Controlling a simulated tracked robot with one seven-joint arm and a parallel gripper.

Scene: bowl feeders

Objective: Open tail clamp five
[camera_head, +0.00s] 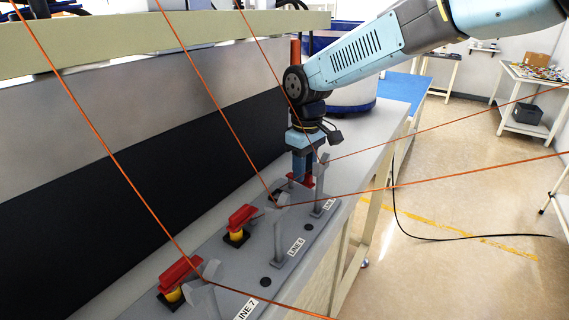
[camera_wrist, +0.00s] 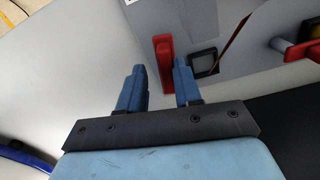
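My gripper (camera_head: 301,172) points down over the far end of the grey plate (camera_head: 235,268), at the farthest clamp, beside a partly hidden label reading LINE. In the wrist view my gripper (camera_wrist: 158,66) has its two blue fingers apart. The red lever (camera_wrist: 164,48) of that clamp shows between and just beyond the fingertips, with a gap on each side. I cannot tell how deep the lever sits between them. The red lever (camera_head: 306,182) also shows low beside the fingers in the head view. A black square socket (camera_wrist: 205,62) lies right of the lever in the wrist view.
Nearer clamps with red levers stand at LINE 6 (camera_head: 242,216) and LINE 7 (camera_head: 180,272). Grey posts (camera_head: 280,235) rise beside them. Orange cords (camera_head: 213,98) cross the space to the posts. A pale beam (camera_head: 150,32) runs overhead. The floor at right is open.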

